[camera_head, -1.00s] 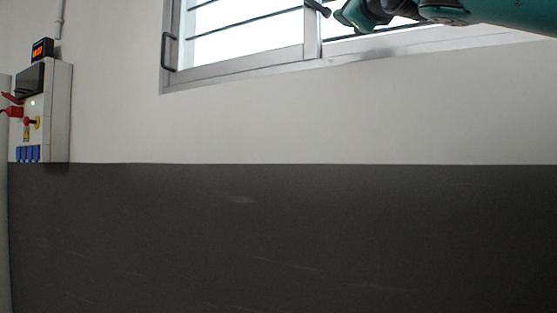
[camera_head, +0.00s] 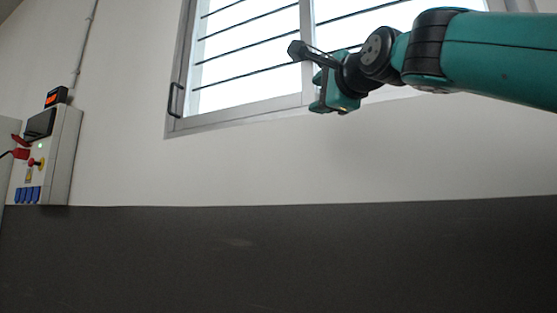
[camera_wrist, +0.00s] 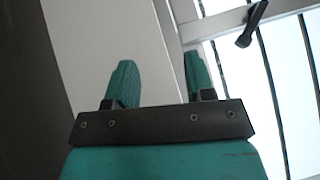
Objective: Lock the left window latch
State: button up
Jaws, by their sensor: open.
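The black window latch (camera_wrist: 252,25) sits on the pale window frame, at the upper right of the wrist view. My gripper (camera_wrist: 158,65) is open, with nothing between its two green fingers. The latch lies beyond and to the right of the fingers, apart from them. In the head view my gripper (camera_head: 335,90) is in front of the lower part of the window (camera_head: 245,60), near its middle upright. A dark piece shows just up and left of it there; I cannot tell whether that is the latch or part of my gripper.
Dark horizontal bars cross the window. A black handle (camera_head: 174,99) is on its left side. A control box (camera_head: 50,155) with red and yellow parts hangs on the wall at far left. The wall (camera_head: 230,172) below the window is bare.

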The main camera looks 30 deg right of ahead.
jog(key=w+a+f+n+g+y+p, duration=0.1)
jog(key=a+f+n+g+y+p, duration=0.1)
jog(key=f, duration=0.5)
jog(key=w+a+f+n+g+y+p, duration=0.2)
jog(key=a+f+n+g+p, duration=0.1)
jog(key=a+f+n, duration=0.3)
jog(key=shift+f+n+g, duration=0.6)
jog(key=shift+f+n, duration=0.3)
jog(key=shift+f, duration=0.05)
jog(key=shift+f, duration=0.1)
